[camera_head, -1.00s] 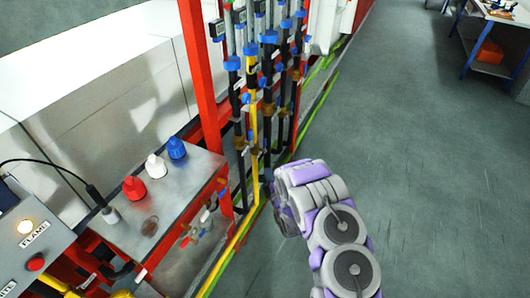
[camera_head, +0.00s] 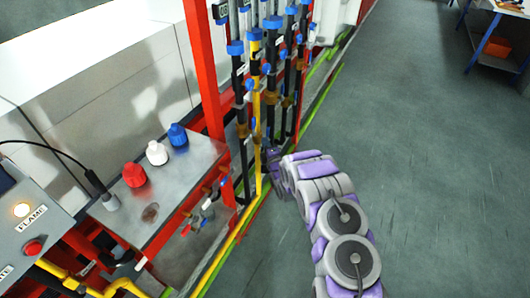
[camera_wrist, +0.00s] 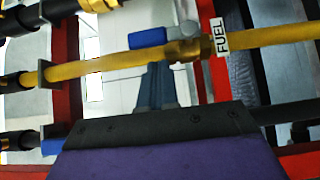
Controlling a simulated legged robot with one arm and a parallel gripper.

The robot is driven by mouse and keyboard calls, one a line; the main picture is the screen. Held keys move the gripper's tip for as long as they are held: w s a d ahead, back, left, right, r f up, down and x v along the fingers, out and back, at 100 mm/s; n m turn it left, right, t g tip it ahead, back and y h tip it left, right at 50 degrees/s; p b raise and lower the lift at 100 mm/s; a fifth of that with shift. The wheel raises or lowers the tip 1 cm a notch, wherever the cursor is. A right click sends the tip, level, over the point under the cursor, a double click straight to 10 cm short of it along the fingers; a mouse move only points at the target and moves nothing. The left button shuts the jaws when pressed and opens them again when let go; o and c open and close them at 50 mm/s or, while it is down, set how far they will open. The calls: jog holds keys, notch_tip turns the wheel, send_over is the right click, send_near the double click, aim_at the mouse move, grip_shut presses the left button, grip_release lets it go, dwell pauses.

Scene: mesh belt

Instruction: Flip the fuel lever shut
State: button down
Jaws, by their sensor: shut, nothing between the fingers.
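In the wrist view the yellow fuel pipe (camera_wrist: 110,63) runs across the picture with a white FUEL label (camera_wrist: 221,35). A brass valve (camera_wrist: 186,50) sits on it, left of the label. A blue lever end (camera_wrist: 148,37) shows just above the pipe, left of the valve; the rest of the lever is not clear. My gripper (camera_wrist: 155,75) is shut and empty, its dark fingers pointing at the pipe just below the blue end. I cannot tell whether they touch. In the head view the yellow pipe (camera_head: 257,120) stands upright, and my wrist hides the gripper.
Other dark pipes with blue handles (camera_head: 235,48) stand close around the yellow one. A red post (camera_head: 200,70) rises to their left. A metal bench (camera_head: 165,190) with red, white and blue knobs and a FLAME panel (camera_head: 28,225) are at left.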

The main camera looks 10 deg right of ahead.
jog(key=shift+w+d, duration=0.55)
jog(key=shift+w, duration=0.25)
